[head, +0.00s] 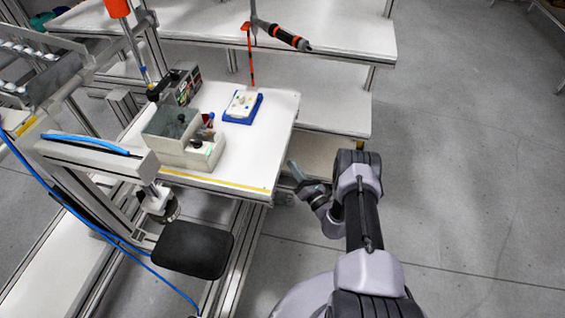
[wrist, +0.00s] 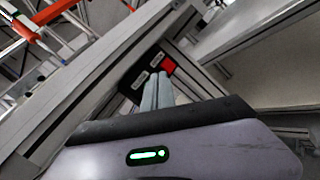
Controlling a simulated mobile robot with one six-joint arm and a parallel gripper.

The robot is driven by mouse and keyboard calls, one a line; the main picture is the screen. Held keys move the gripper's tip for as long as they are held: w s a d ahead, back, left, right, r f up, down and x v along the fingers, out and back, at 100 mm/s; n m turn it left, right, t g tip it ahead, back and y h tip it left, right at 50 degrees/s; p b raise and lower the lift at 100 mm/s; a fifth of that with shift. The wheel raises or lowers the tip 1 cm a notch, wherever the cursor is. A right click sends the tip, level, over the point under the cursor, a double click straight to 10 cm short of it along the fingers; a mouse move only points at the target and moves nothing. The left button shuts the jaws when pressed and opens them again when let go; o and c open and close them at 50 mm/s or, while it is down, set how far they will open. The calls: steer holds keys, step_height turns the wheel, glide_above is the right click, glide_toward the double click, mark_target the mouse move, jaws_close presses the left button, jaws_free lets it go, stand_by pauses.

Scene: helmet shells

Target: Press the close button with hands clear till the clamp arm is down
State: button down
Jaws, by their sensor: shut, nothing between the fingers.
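My gripper (wrist: 158,92) is shut and empty; its two fingers lie together, pointing at a dark button box (wrist: 136,90). The box has a red button (wrist: 169,67) at its upper right and white labels. Part of the box face is behind my fingertips; I cannot tell whether they touch it. No other button can be made out clearly. In the head view my gripper (head: 294,170) is beside the bench's right front corner. What looks like the clamp arm (head: 100,158) is a grey beam at left, its round head (head: 160,203) near a black pad (head: 192,250); contact is unclear.
The white bench (head: 255,155) holds a grey bin (head: 172,128), a blue tray (head: 242,107) and a small dark device (head: 180,85). A screwdriver-like tool (head: 285,36) hangs above the back. Blue hoses run along the left frame. The floor at right is clear.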

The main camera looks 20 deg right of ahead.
stand_by(0.4)
steer(key=shift+w+a, duration=0.25)
steer(key=shift+a, duration=0.1)
steer(key=shift+w+a+b, duration=0.25)
steer(key=shift+a+b, duration=0.15)
steer(key=shift+b, duration=0.05)
stand_by(0.6)
steer(key=shift+d, duration=0.1)
steer(key=shift+s+d, duration=0.5)
steer(key=shift+d, duration=0.1)
steer(key=s+d, duration=0.2)
steer(key=d, duration=0.2)
steer(key=shift+s+d, duration=0.1)
steer(key=shift+s, duration=0.3)
stand_by(0.7)
